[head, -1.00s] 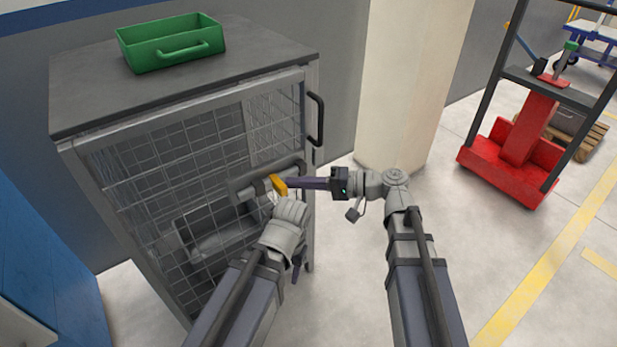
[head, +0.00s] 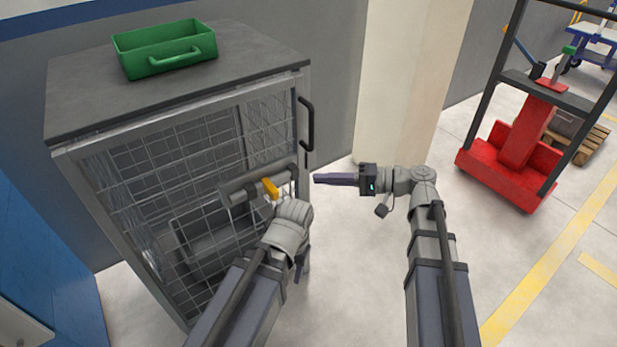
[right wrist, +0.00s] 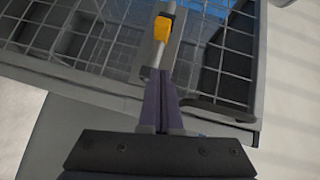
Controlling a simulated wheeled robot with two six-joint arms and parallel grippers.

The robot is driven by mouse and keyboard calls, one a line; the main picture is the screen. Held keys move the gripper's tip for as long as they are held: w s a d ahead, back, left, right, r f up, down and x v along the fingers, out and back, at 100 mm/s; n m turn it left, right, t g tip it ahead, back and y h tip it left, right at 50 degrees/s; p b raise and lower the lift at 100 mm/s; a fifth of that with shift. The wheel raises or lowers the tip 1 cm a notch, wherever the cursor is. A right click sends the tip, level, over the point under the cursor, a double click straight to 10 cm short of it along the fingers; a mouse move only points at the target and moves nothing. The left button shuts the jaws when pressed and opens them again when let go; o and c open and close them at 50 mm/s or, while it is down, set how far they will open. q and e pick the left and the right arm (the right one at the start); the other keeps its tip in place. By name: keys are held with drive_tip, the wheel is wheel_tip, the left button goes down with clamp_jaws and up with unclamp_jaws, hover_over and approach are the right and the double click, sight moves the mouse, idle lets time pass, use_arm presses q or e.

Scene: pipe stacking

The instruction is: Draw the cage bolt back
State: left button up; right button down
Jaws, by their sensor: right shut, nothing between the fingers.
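The cage (head: 63,158) is a grey mesh box with a dark top. Its bolt is a grey bar on the door with a yellow knob (head: 271,188) near the door's right edge. The knob also shows in the right wrist view (right wrist: 163,36), ahead of the fingers. My right gripper (head: 317,179) is shut and empty. It points left at the bolt, with a gap between its tips and the knob. My left arm reaches up in front of the door below the knob.
A green tray (head: 166,60) stands on the cage top. A dark handle (head: 307,125) sticks out from the cage's right edge. A pale pillar (head: 408,80) stands behind my right gripper. A red lift truck (head: 505,165) is at the right. Floor between is clear.

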drive_tip(key=shift+v, duration=2.25)
drive_tip(key=s+a+f+n+g+h+p, duration=0.1)
drive_tip(key=s+a+f+g+h, duration=0.1)
drive_tip(key=s+a+f+h, duration=0.3)
drive_tip(key=s+a+f+n+g+h+p, duration=0.1)
drive_tip(key=s+f+g+h, duration=0.15)
drive_tip(key=f, duration=0.35)
drive_tip(key=s+d+f+n+t+h+p, duration=0.1)
drive_tip(key=s+d+f+n+h+p, duration=0.1)
drive_tip(key=s+d+f+h, duration=0.5)
wheel_tip(320, 180, up, 40)
drive_tip(key=a+h+p, duration=0.2)
drive_tip(key=h+p, duration=0.1)
drive_tip(key=p, duration=3.4)
drive_tip(key=shift+w, duration=0.5)
drive_tip(key=shift+a+r+t, duration=0.1)
drive_tip(key=shift+t, duration=0.15)
